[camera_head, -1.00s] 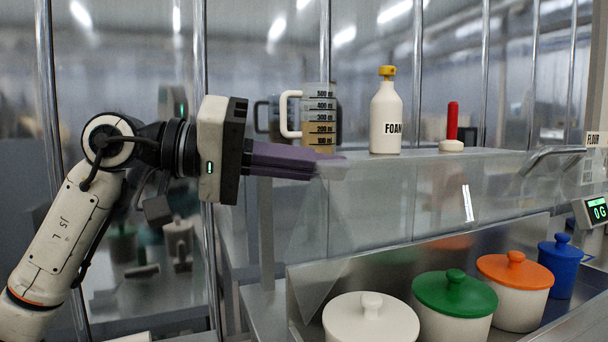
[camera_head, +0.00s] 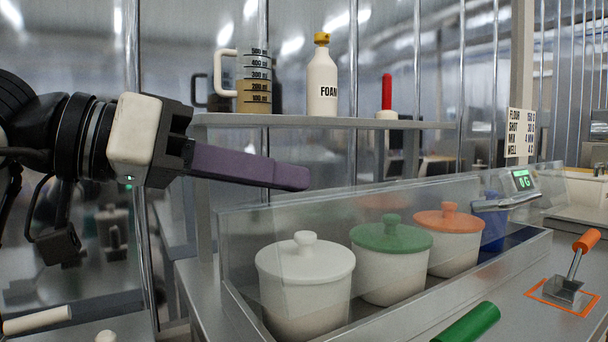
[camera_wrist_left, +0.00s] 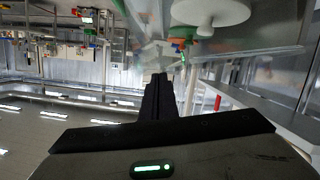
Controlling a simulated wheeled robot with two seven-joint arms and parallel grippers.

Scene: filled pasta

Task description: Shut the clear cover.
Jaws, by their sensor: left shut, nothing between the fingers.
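The clear cover (camera_head: 240,232) now shows as a see-through panel low around the lidded jars, its upper edge well below the shelf. It looks lowered over their tray; whether it rests fully down I cannot tell. My left gripper (camera_head: 305,179) reaches in from the left, above the cover's upper edge and below shelf height. Its purple-grey fingers are together and empty, apparently not touching the cover. The closed fingers also show in the left wrist view (camera_wrist_left: 158,95). My right gripper is not in view.
White (camera_head: 304,262), green (camera_head: 392,236) and orange (camera_head: 449,220) lidded jars stand in the metal tray (camera_head: 500,262). A measuring jug (camera_head: 253,80), FOAM bottle (camera_head: 322,80) and red-handled tool (camera_head: 387,93) are on the shelf (camera_head: 290,121). An orange-handled scoop (camera_head: 575,265) lies right.

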